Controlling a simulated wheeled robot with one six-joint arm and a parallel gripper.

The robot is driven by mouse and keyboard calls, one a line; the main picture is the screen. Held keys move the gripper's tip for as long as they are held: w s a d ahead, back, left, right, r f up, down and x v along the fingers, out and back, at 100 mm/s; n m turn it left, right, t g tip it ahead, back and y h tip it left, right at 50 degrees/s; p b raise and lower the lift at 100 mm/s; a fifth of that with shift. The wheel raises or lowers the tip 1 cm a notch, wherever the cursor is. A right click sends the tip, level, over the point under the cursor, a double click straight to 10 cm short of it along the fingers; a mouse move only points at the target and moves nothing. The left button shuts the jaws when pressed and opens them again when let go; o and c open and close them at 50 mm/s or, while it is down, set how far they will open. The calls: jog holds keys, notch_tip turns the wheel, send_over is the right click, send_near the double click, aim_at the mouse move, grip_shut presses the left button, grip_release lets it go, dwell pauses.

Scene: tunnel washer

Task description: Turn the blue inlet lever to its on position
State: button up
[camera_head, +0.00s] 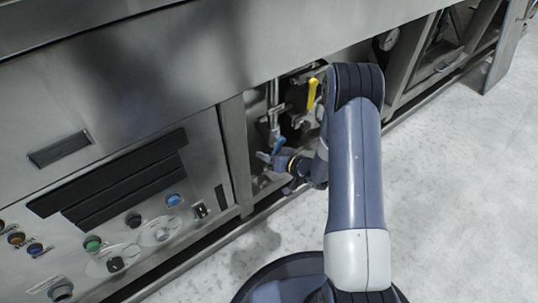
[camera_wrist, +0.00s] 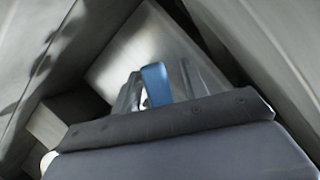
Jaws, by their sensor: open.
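The blue inlet lever (camera_head: 278,146) is in the open bay of the washer's front, below the yellow lever. In the wrist view the blue lever (camera_wrist: 155,84) stands upright near the middle. My gripper (camera_wrist: 160,86) is open, with one finger on each side of the lever. A small gap shows beside the lever; whether either finger touches it I cannot tell. In the head view my gripper (camera_head: 272,154) is at the blue lever, and my wrist hides part of the bay. The lever's pivot is hidden in the wrist view.
A yellow lever (camera_head: 312,93) and metal pipes (camera_head: 274,108) are close above. A steel post (camera_head: 236,150) stands left of the bay. The control panel (camera_head: 130,225) with several buttons is at left. A round gauge (camera_head: 388,39) is at upper right. The floor at right is clear.

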jog(key=shift+d, duration=0.1)
jog(key=p+v, duration=0.3)
jog(key=v, duration=0.7)
jog(key=shift+s+d+r+p, duration=0.15)
jog(key=shift+s+d+p, duration=0.05)
jog(key=shift+s+p, duration=0.15)
jog(key=shift+w, duration=0.1)
jog(key=shift+c, duration=0.4)
